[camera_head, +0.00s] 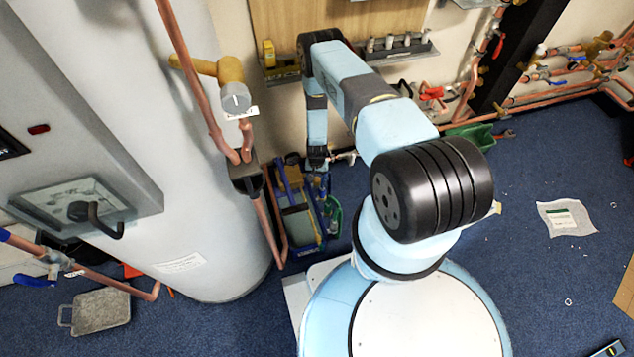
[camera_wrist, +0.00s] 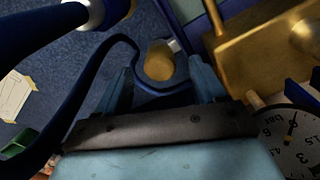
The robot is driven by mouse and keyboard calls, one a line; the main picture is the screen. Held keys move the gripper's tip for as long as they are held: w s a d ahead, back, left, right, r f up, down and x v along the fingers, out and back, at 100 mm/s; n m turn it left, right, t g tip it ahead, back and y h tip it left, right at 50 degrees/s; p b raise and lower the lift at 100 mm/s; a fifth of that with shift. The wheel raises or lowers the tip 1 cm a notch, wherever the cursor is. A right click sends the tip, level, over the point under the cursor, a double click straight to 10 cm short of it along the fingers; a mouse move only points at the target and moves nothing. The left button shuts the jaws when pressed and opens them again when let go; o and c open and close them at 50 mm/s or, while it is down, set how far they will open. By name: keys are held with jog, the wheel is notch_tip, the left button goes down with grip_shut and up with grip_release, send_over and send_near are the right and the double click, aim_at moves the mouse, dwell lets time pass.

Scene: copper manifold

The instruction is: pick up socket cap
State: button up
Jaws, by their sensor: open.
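A small brass-coloured round piece (camera_wrist: 160,60), which looks like the socket cap, shows in the wrist view just beyond my fingertips. A pale grey part sits at its right edge. My gripper (camera_wrist: 160,70) is open, with one finger on each side of this piece in the picture. I cannot tell how far the piece lies from the fingertips, and I see no contact. In the head view my gripper (camera_head: 318,163) hangs down above the blue tool tote (camera_head: 312,248) beside the tank. The cap cannot be made out there.
A dark blue curved loop (camera_wrist: 132,48) passes close by the left finger. A brass fitting (camera_wrist: 262,60) is at upper right, and a pressure gauge (camera_wrist: 288,140) at lower right. In the head view the white tank (camera_head: 190,200) and copper pipes (camera_head: 265,225) stand left of the tote.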

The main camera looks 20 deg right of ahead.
jog(key=shift+f, duration=0.75)
jog(key=c, duration=1.2)
